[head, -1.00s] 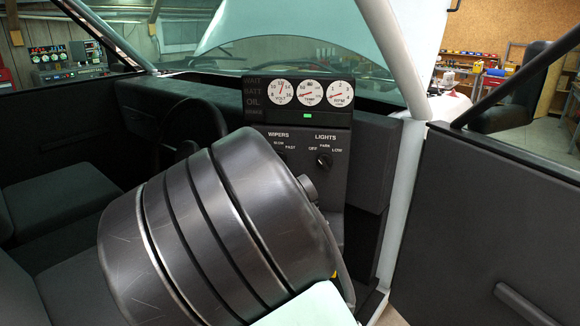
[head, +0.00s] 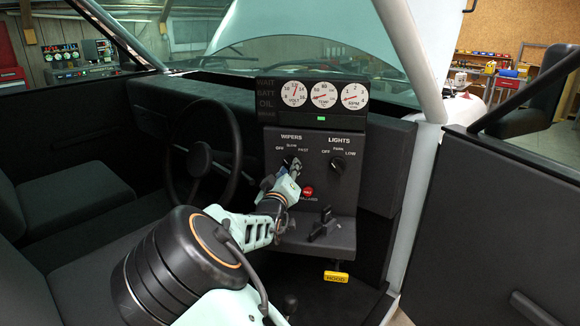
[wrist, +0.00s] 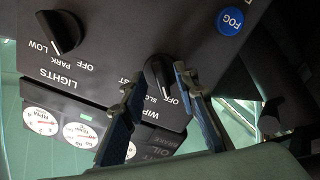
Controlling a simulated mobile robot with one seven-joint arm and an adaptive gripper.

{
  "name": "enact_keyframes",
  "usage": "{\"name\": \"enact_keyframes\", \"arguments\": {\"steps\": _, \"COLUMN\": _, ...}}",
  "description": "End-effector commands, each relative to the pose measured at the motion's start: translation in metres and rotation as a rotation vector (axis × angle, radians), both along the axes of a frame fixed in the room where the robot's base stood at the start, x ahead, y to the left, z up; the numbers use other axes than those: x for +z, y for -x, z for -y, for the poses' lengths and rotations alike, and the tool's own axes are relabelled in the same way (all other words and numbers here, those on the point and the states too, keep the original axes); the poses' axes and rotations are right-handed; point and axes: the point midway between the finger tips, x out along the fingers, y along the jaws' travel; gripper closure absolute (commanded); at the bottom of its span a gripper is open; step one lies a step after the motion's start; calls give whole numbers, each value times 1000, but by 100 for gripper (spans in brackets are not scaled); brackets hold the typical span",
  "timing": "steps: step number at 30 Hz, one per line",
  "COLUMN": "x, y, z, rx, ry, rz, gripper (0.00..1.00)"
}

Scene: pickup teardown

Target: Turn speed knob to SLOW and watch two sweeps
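The wiper speed knob (wrist: 157,77) is black and sits on the dark dash panel under the WIPERS label, with OFF, SLOW and FAST around it. In the head view my gripper (head: 289,167) is at the panel and covers the knob. The windshield (head: 300,58) shows above the dash; wiper motion cannot be told.
The lights knob (head: 338,165) is to the right on the same panel. A red button (head: 307,191) and a dark lever (head: 322,224) are below my gripper. The steering wheel (head: 201,160) stands to the left.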

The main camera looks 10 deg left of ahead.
Motion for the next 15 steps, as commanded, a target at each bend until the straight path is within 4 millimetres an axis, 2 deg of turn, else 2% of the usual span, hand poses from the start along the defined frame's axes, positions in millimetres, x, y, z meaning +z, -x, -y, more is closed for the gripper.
{"name": "enact_keyframes", "arguments": {"steps": 6, "x": 0, "y": -14, "z": 1, "rx": 0, "ry": 0, "rz": -1, "gripper": 72}}
{"name": "enact_keyframes", "arguments": {"steps": 15, "x": -1, "y": -15, "z": 1, "rx": 1, "ry": 0, "rz": -2, "gripper": 75}}
